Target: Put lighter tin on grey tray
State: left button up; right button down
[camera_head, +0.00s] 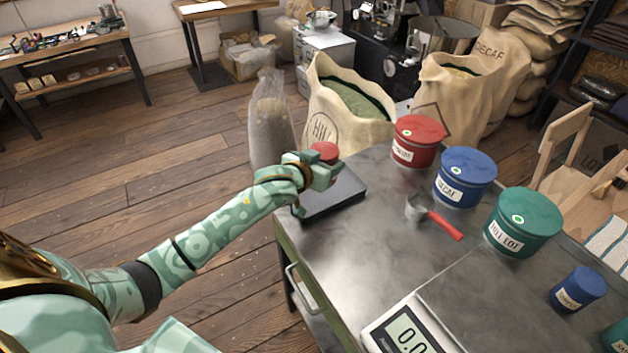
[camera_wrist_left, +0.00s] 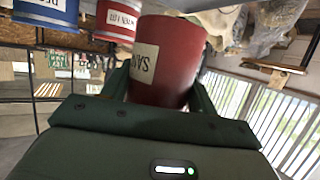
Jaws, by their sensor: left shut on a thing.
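My left gripper (camera_head: 322,170) is shut on a small red tin (camera_head: 325,151). In the left wrist view the red tin (camera_wrist_left: 165,60) sits between the fingers, with a white label partly readable. The gripper and tin are over the dark grey tray (camera_head: 345,197) at the table's far left corner. I cannot tell whether the tin's bottom touches the tray. The arm and hand hide part of the tray. A small blue tin (camera_head: 577,289) stands on the table at the right, and a small green tin (camera_head: 617,335) is cut off at the lower right. My right gripper is not in view.
Large red (camera_head: 417,142), blue (camera_head: 464,178) and green (camera_head: 522,222) canisters line the table's far side. A scoop with a red handle (camera_head: 445,225) lies mid-table. A scale (camera_head: 408,330) is at the front. An open bean sack (camera_head: 345,105) stands behind the tray.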

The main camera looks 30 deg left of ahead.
pick_arm(q)
jog(key=a+f, duration=0.1)
jog(key=f, duration=0.1)
jog(key=w+a+f+b, duration=0.1)
jog(key=a+f, duration=0.1)
jog(key=shift+a+f, duration=0.1)
jog(key=f, duration=0.1)
jog(key=f+b, duration=0.2)
jog(key=shift+a+f, duration=0.25)
jog(key=shift+f, duration=0.15)
jog(key=shift+r, duration=0.15)
jog(key=o, duration=1.1)
jog(key=shift+c, duration=0.2)
